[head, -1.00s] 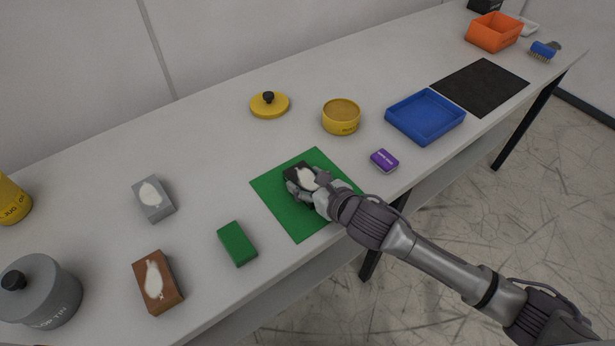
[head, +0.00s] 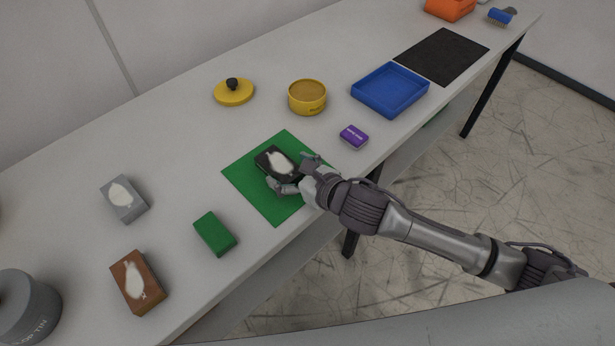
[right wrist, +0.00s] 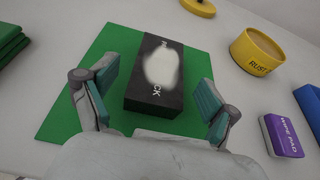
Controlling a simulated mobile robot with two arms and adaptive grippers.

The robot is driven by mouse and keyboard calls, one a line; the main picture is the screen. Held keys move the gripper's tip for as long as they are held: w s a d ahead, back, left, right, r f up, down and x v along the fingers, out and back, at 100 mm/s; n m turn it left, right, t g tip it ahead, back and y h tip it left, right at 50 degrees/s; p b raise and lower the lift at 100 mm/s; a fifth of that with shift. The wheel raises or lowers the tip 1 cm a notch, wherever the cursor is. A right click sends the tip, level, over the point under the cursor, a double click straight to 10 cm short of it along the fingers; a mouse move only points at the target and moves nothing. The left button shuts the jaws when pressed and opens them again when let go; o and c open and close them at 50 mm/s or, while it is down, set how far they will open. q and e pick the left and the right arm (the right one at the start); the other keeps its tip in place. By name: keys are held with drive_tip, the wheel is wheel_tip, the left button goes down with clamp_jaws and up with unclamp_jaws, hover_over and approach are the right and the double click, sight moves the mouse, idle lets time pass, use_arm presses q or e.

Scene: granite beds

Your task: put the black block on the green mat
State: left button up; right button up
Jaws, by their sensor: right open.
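The black block (head: 276,163), with a pale patch on top, lies on the green mat (head: 270,203) on the table. In the right wrist view the black block (right wrist: 154,90) rests flat on the green mat (right wrist: 62,118). My right gripper (head: 299,172) is open at the block's near side. In the right wrist view its fingers (right wrist: 158,92) stand wide on both sides of the block, with a gap on each side. My left gripper is in neither view.
A green block (head: 214,234), a brown block (head: 139,283) and a grey block (head: 124,200) lie to the left. A purple wipe pad (head: 353,137), a yellow tin (head: 307,98) and a blue tray (head: 424,91) are to the right. Behind the mat the table is clear.

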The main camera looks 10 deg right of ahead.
drive_tip(key=v, duration=0.8)
